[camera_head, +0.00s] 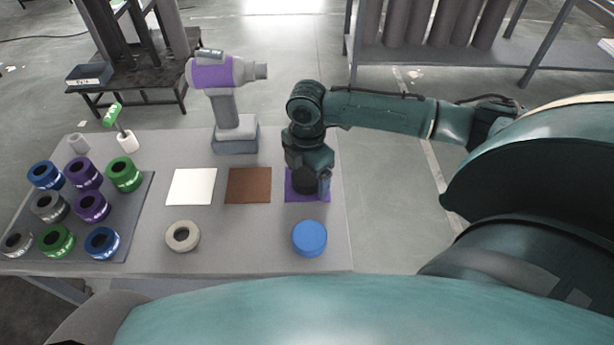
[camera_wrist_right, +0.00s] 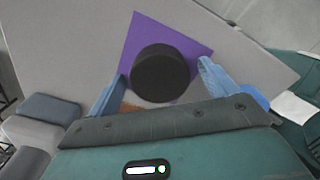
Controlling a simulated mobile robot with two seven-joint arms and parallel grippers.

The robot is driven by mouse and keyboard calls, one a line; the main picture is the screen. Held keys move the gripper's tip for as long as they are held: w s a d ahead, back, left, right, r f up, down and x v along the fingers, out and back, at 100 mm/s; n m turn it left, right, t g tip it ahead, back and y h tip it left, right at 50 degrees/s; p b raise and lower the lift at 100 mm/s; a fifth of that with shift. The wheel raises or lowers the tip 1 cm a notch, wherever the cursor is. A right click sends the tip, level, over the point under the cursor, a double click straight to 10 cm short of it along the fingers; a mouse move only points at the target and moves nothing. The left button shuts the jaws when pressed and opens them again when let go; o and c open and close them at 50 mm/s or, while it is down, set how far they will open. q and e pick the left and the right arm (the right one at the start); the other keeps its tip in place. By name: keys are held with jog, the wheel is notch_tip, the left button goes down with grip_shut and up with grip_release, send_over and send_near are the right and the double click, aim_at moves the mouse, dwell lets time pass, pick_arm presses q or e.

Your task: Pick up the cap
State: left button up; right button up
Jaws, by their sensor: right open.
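A dark round cap-like piece (camera_head: 304,180) sits on the purple square (camera_head: 293,197) at the right of the table. My right gripper (camera_head: 308,186) is over it, pointing down, and partly covers it. In the right wrist view the dark round piece (camera_wrist_right: 161,73) lies between the two spread fingers of the gripper (camera_wrist_right: 162,72), with gaps on both sides. The purple square (camera_wrist_right: 153,28) shows around it. A blue round disc, also cap-like (camera_head: 309,238), lies nearer the front edge. I cannot tell which is meant as the cap. My left gripper is out of view.
A grey ring (camera_head: 182,236), a white square (camera_head: 191,186) and a brown square (camera_head: 248,185) are on the table. A purple-and-grey tool (camera_head: 236,130) stands behind them. A tray (camera_head: 143,205) with several coloured rings is at left. Bare table lies between the grey ring and blue disc.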

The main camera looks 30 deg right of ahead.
aim_at(307, 174)
jog(key=c, duration=1.1)
notch_tip(307, 174, up, 12)
jog(key=p, duration=0.3)
jog(key=shift+f, duration=0.1)
dwell(0.3)
